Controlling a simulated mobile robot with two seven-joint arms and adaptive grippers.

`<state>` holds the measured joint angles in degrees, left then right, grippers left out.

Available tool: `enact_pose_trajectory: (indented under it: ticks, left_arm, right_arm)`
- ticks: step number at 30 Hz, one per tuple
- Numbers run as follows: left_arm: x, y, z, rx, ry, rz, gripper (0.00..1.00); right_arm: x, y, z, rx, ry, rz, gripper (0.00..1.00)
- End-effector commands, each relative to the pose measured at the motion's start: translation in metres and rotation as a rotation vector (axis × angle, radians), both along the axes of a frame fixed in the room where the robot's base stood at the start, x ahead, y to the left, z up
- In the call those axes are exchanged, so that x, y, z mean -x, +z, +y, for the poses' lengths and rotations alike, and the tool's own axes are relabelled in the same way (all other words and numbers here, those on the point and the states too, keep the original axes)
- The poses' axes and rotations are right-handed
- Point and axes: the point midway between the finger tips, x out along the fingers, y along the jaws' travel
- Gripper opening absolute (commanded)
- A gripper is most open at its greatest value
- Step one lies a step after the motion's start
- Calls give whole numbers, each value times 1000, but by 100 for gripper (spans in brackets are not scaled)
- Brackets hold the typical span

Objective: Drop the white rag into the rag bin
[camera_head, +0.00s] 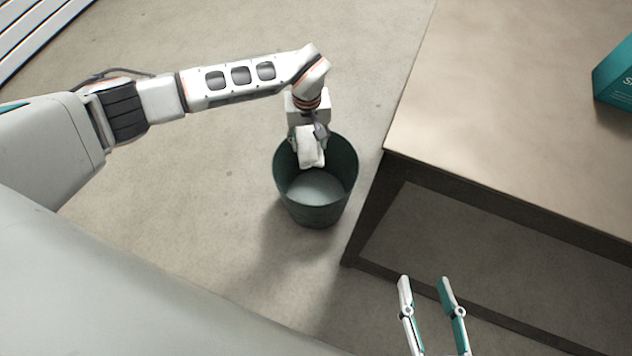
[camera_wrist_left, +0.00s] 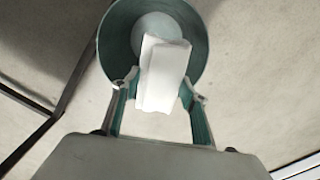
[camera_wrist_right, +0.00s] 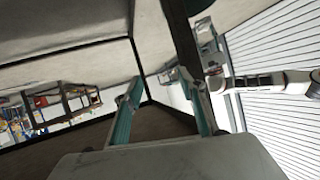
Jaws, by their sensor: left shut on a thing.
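The white rag (camera_head: 311,147) is held by my left gripper (camera_head: 309,136), which is shut on it over the rag bin. In the left wrist view the rag (camera_wrist_left: 163,75) sits between the two fingers (camera_wrist_left: 158,92) and covers part of the bin's opening. The rag bin (camera_head: 316,212) is a dark green round bucket on the floor with a pale bottom, and no other rag shows in it. It also shows in the left wrist view (camera_wrist_left: 116,45). My right gripper (camera_head: 432,284) is open and empty, low at the front near the table; it also shows in the right wrist view (camera_wrist_right: 164,88).
A table with a beige top (camera_head: 500,110) and dark frame stands right of the bin, its corner close to the rim. A teal box (camera_head: 614,75) lies on its far right. The floor (camera_head: 190,170) left of the bin is clear.

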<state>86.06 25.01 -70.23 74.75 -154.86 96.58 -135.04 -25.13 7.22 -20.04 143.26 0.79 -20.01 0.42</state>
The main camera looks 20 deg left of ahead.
Motion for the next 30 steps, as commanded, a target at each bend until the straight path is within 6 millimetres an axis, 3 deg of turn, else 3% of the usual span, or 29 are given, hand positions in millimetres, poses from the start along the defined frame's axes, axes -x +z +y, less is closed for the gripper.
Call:
enact_pose_trajectory:
  ticks: [1, 9, 24, 25, 27, 30]
  left_arm:
    - [5, -14, -1, 1, -1, 13, 23]
    - [6, -45, -1, 1, -1, 14, 23]
    - [1, -49, 0, 0, -1, 2, 23]
    - [1, -49, 0, 0, -1, 2, 46]
    - [1, -50, 0, 0, -1, 4, 63]
    - [1, -50, 0, 0, -1, 4, 63]
  right_arm:
    - [3, -6, 3, -24, -5, 15, 40]
    - [11, -12, 24, -177, -47, 55, 40]
    - [12, -8, 35, -266, -72, 64, 40]
    - [12, -8, 35, -266, -72, 64, 40]
    - [12, -8, 35, -266, -72, 64, 40]
    - [12, -8, 35, -264, -72, 64, 40]
